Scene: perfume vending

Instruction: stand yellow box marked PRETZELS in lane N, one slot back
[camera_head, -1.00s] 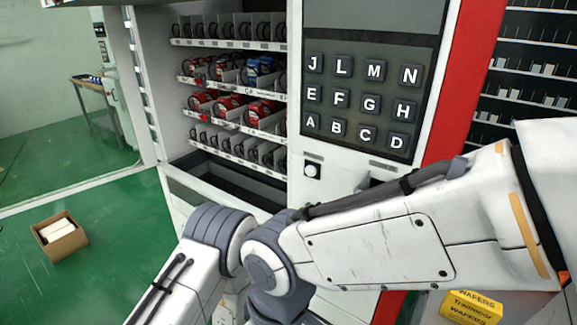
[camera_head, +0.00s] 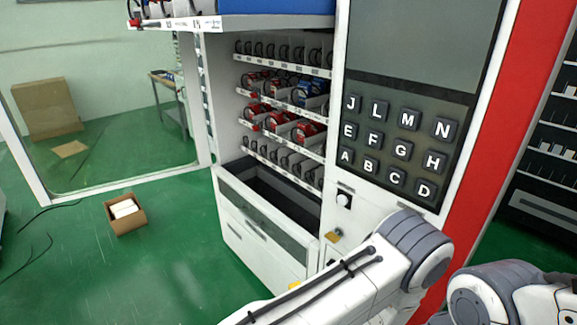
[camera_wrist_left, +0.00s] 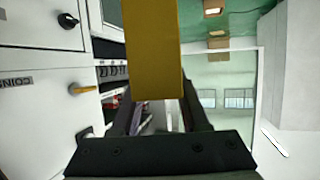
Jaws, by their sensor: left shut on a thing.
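In the left wrist view my left gripper (camera_wrist_left: 157,112) is shut on a plain yellow box (camera_wrist_left: 153,50). No lettering shows on the box face there. In the head view that gripper is not visible; a small yellow patch (camera_head: 294,286) shows at the bottom behind an arm link, and I cannot tell if it is the box. A shelf (camera_head: 178,24) of the vending machine sticks out at the top left, with labels on its front edge too small to read surely. I cannot pick out lane N. My right gripper is not in view.
The vending machine has lower shelves with red (camera_head: 309,131) and blue (camera_head: 310,88) packs, a keypad (camera_head: 395,145) with lettered keys, and a dark bin (camera_head: 270,192) below. An open cardboard box (camera_head: 126,218) sits on the green floor. Floor left of the machine is mostly clear.

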